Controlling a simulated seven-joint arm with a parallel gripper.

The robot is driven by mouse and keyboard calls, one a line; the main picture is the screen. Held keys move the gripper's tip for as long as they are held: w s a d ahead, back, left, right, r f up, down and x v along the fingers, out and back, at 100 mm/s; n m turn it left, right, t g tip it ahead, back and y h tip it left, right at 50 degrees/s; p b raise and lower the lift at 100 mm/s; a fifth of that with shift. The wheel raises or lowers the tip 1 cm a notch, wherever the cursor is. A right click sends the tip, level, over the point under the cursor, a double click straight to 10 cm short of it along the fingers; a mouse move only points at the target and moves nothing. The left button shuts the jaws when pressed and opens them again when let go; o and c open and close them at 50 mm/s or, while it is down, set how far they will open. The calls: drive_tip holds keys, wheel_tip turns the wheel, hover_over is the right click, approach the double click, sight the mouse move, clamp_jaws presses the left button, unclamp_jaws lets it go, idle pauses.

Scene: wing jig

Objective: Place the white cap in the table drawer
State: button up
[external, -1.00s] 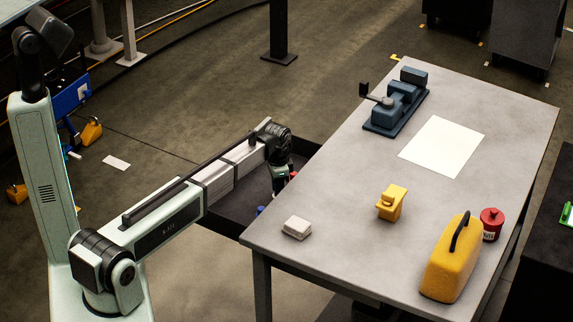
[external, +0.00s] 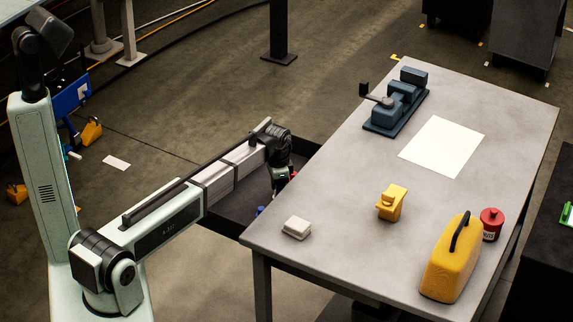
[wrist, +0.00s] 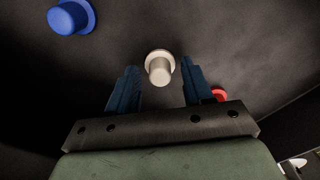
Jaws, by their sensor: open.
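The white cap (wrist: 159,67), a round brimmed piece, shows in the wrist view on the dark drawer floor (wrist: 225,30), between and just beyond my fingertips. My gripper (wrist: 157,84) is open, one blue finger on each side of the cap with gaps between. In the external view my gripper (external: 281,182) points down inside the open black table drawer (external: 233,216), left of the table. The white cap cannot be made out there.
A blue cap (wrist: 72,17) lies upper left in the wrist view, and a red cap (wrist: 219,95) is partly hidden behind the right finger. The table (external: 340,215) beside the drawer bears a small white block (external: 297,227), a yellow dispenser (external: 391,203) and a blue vise-like tool (external: 397,100).

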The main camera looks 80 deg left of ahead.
wheel_tip(320, 180, up, 12)
drive_tip(key=shift+r, duration=0.15)
idle(0.5)
